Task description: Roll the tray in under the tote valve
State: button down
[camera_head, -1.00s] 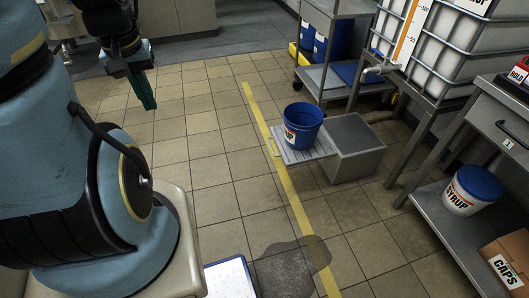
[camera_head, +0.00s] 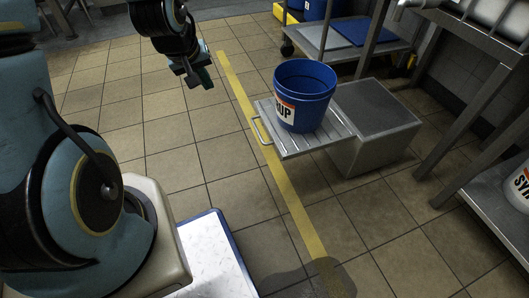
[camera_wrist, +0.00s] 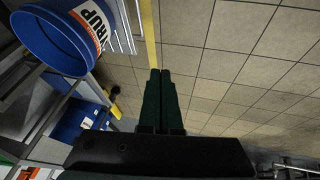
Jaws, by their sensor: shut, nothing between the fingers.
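The tray (camera_head: 322,142) is a grey slatted plate with a wire handle (camera_head: 261,131) at its left end. It sticks out to the left from a grey box (camera_head: 375,140). A blue bucket (camera_head: 305,100) with a SYRUP label stands upright on it. The tote valve (camera_head: 406,5) is cut by the top edge, up and right of the tray. My gripper (camera_head: 197,80) is shut and empty, up and left of the tray, apart from it. In the wrist view my shut fingers (camera_wrist: 161,75) show beside the bucket (camera_wrist: 62,35) and the tray slats (camera_wrist: 122,35).
A yellow floor line (camera_head: 285,190) runs past the tray's handle end. A wheeled shelf cart (camera_head: 345,40) with a blue lid stands behind. A steel bench shelf (camera_head: 500,200) with a tub is at right.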

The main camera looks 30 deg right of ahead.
jog(key=d+f+h+b, duration=0.1)
jog(key=d+f+b, duration=0.4)
jog(key=f, duration=0.3)
jog(key=d+f+b, duration=0.5)
jog(key=f+b, duration=0.2)
jog(key=f, duration=0.2)
jog(key=s+d+f+h+b, duration=0.1)
jog(key=d+f+b, duration=0.4)
jog(key=f, duration=0.4)
jog(key=shift+d+h+b, duration=0.3)
jog(key=shift+d+b, duration=0.05)
jog(key=shift+b, duration=0.2)
